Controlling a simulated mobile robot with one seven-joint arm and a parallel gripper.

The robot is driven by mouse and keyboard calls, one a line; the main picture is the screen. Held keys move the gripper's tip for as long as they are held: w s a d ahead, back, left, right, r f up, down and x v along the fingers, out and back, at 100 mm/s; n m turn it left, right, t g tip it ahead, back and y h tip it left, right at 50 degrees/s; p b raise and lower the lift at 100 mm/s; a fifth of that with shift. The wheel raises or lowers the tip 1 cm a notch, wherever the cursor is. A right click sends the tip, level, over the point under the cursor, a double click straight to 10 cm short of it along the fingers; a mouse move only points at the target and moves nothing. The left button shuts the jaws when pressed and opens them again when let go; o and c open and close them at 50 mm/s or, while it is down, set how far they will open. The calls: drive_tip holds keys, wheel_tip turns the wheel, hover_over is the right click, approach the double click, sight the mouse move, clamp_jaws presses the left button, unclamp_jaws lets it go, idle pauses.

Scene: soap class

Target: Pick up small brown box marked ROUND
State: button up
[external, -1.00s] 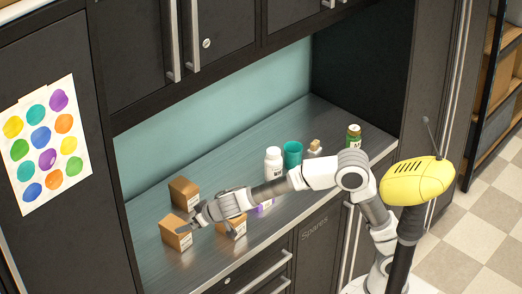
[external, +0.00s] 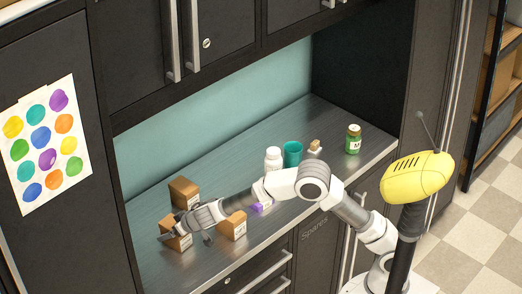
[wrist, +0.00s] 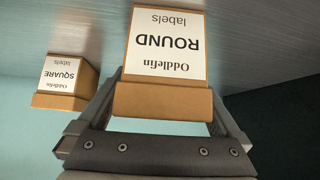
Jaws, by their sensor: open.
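The small brown box marked ROUND (wrist: 163,98) fills the upper middle of the wrist view, with its white label upside down. My gripper (wrist: 166,105) is open, with one finger at each side of the box; I cannot tell whether they touch it. In the external view my gripper (external: 170,236) is at the front left brown box (external: 180,243), which looks like the ROUND one, and partly covers it. Its label cannot be read there.
A brown box marked SQUARE (wrist: 67,82) stands close by. Another brown box (external: 233,224) stands to the right on the metal counter (external: 215,262), below my arm. A white bottle (external: 272,158), teal cup (external: 293,153) and green jar (external: 353,140) stand farther right.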

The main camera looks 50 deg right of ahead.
drive_tip(key=shift+w+a+f, duration=0.1)
drive_tip(key=shift+w+f, duration=0.2)
drive_tip(key=c, duration=1.4)
drive_tip(key=shift+r, duration=0.1)
